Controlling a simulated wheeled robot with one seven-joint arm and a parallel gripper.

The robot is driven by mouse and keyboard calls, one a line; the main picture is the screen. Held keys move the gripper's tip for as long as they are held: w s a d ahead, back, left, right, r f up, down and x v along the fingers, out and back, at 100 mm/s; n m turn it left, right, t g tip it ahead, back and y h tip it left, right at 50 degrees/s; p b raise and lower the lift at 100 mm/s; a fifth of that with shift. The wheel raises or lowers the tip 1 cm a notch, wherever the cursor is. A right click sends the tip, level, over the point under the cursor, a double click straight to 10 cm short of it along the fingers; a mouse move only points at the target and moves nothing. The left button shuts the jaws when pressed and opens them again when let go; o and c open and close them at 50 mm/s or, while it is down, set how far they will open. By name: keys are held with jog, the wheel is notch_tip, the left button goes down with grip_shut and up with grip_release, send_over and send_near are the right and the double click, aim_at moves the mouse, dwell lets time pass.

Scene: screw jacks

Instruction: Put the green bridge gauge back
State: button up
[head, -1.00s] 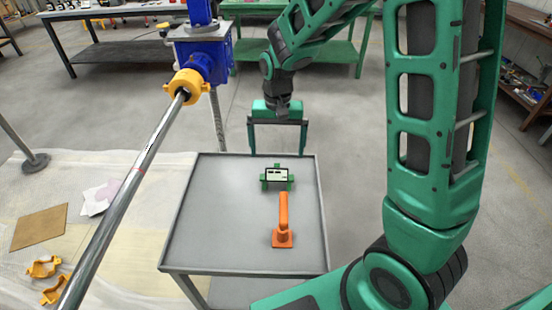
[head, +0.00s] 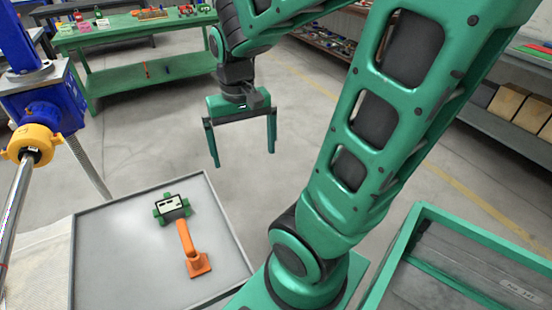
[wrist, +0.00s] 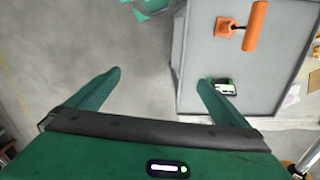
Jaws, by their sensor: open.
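The green bridge gauge (head: 171,207), with a pale display face, lies on the grey metal tray table (head: 110,285). In the wrist view the gauge (wrist: 226,86) shows just past the tip of the right finger, partly hidden by it. My gripper (head: 243,160) is open and empty, fingers pointing down. In the head view it hangs to the right of and beyond the tray table, over open floor, apart from the gauge.
An orange handled tool (head: 190,248) lies beside the gauge on the tray. A blue stand with a yellow collar (head: 32,135) and steel bar is at left. A green-framed bench (head: 470,270) is at lower right. A green worktable (head: 150,75) with small items stands behind.

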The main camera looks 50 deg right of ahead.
jog(key=s+d, duration=0.2)
jog(key=s, duration=0.7)
jog(key=shift+s+r+m, duration=0.3)
jog(key=shift+s, duration=0.1)
jog(key=shift+w+f, duration=0.25)
jog(key=shift+w, duration=0.4)
